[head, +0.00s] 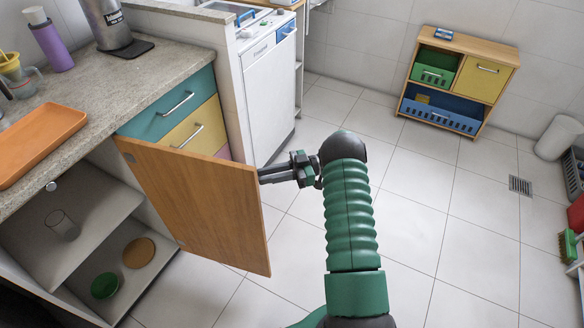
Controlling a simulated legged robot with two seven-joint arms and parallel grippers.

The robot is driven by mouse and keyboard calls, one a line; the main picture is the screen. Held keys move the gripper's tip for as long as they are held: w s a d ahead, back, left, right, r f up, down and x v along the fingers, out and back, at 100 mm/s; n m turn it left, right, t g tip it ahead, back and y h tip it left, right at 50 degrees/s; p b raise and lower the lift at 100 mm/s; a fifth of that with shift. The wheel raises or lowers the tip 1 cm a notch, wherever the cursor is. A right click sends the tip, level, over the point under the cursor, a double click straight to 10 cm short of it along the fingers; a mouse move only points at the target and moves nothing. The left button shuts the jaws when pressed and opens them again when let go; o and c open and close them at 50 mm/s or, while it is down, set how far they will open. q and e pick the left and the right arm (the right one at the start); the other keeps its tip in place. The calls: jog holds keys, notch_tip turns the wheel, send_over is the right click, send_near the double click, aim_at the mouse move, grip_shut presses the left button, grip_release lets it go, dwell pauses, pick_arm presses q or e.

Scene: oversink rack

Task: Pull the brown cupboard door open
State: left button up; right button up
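The brown cupboard door (205,203) stands swung well out from the counter, with the shelves behind it exposed. No handle shows on the face turned to me; its other face is hidden. My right gripper (264,175) is at the door's free edge, near its upper corner, on the right. Its fingertips meet or pass behind that edge; I cannot tell whether they touch it. The finger gap is too small in view to judge. My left gripper is not in view.
An orange tray (38,144) lies on the counter. A white appliance (268,92) stands beyond the drawers. The tiled floor right of the door is largely clear.

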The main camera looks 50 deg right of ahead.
jog(key=v, duration=1.1)
jog(key=shift+d+p, duration=0.3)
jog(key=shift+d, duration=0.1)
jog(key=shift+s, duration=0.25)
